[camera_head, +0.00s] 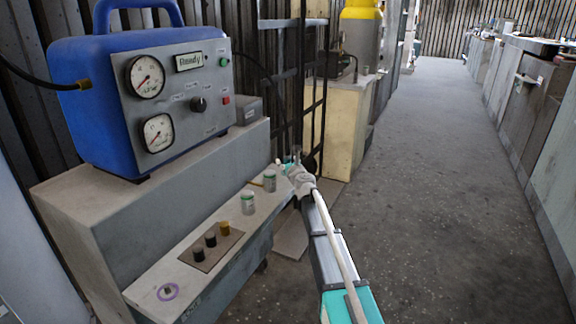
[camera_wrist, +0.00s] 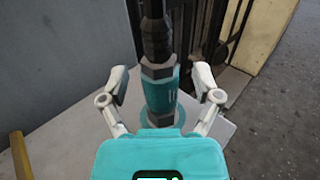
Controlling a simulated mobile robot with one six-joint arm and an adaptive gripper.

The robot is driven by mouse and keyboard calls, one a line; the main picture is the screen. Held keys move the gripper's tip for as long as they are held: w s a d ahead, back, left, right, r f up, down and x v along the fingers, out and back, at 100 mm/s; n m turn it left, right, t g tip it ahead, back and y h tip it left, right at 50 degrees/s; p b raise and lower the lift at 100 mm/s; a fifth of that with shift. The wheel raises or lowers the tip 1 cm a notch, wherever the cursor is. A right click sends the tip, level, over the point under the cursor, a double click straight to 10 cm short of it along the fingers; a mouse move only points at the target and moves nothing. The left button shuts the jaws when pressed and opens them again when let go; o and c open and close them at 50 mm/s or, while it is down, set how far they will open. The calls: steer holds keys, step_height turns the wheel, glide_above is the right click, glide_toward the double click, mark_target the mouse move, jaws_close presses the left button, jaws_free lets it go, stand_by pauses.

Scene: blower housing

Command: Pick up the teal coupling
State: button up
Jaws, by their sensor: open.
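The teal coupling (camera_wrist: 161,94) stands upright in the middle of the wrist view, with dark and grey hexagonal collars and a black upper part. Its foot is at a teal round patch (camera_wrist: 178,116) on the grey ledge, partly hidden by my gripper's teal body. My gripper (camera_wrist: 161,82) is open, with one pale finger on each side of the coupling and visible gaps between. In the head view my gripper (camera_head: 289,168) is at the far end of the ledge; the coupling there is small and mostly hidden by my arm.
A yellow stick (camera_wrist: 21,157) lies left. A blue gauge unit (camera_head: 85,95) stands behind. The floor right is clear.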

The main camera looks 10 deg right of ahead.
stand_by(0.3)
jaws_close()
stand_by(0.3)
steer(key=shift+r, duration=0.2)
step_height(320, 180, up, 2)
steer(key=p, duration=0.2)
steer(key=shift+p, duration=0.3)
steer(key=s+d+r+p, duration=0.1)
steer(key=s+r+p, duration=0.9)
steer(key=s, duration=0.4)
steer(key=shift+d+r, duration=0.2)
steer(key=shift+r, duration=0.1)
stand_by(0.6)
